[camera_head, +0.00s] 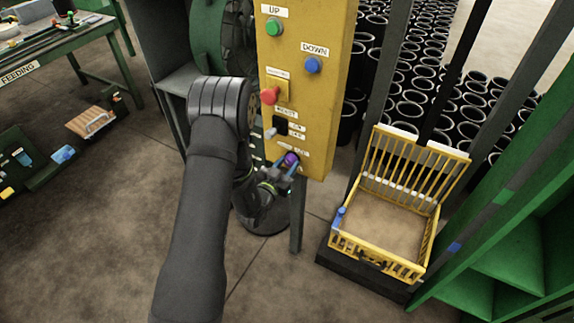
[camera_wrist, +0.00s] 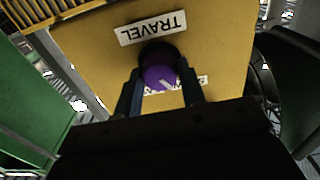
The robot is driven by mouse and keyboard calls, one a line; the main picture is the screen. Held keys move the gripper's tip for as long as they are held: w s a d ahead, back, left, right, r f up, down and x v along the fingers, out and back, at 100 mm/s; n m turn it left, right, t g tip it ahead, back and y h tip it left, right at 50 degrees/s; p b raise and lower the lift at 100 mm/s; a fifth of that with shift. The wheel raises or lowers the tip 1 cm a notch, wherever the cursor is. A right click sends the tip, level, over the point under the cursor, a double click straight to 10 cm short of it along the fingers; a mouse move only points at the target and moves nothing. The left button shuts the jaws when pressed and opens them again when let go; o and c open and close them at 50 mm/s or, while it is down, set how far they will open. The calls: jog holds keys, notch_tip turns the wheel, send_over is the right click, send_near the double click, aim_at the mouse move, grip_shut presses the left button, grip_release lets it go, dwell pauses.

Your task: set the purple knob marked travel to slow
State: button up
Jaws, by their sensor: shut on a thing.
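The purple knob (camera_wrist: 160,78) sits on the yellow control panel (camera_wrist: 222,48), under a label reading TRAVEL (camera_wrist: 151,27) that appears upside down in the wrist view. A pale pointer line shows on the knob's face. A second label beside the knob is partly hidden by the knob and my fingers. In the head view the knob (camera_head: 291,159) is at the panel's lower end. My gripper (camera_wrist: 163,90) has one blue finger on each side of the knob and is shut on it. Which setting the pointer faces cannot be read.
Above the knob on the panel are a black switch (camera_head: 281,125), a red button (camera_head: 270,96), a blue DOWN button (camera_head: 312,65) and a green UP button (camera_head: 274,27). A yellow crate (camera_head: 432,243) stands to the right. Black rubber sleeves (camera_head: 411,110) fill the background.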

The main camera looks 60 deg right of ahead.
jog(key=shift+f, duration=0.1)
jog(key=o, duration=1)
jog(key=shift+a, duration=0.1)
jog(key=a, duration=1.7)
jog(key=shift+a, duration=0.15)
jog(key=d, duration=1.7)
jog(key=shift+d, duration=0.25)
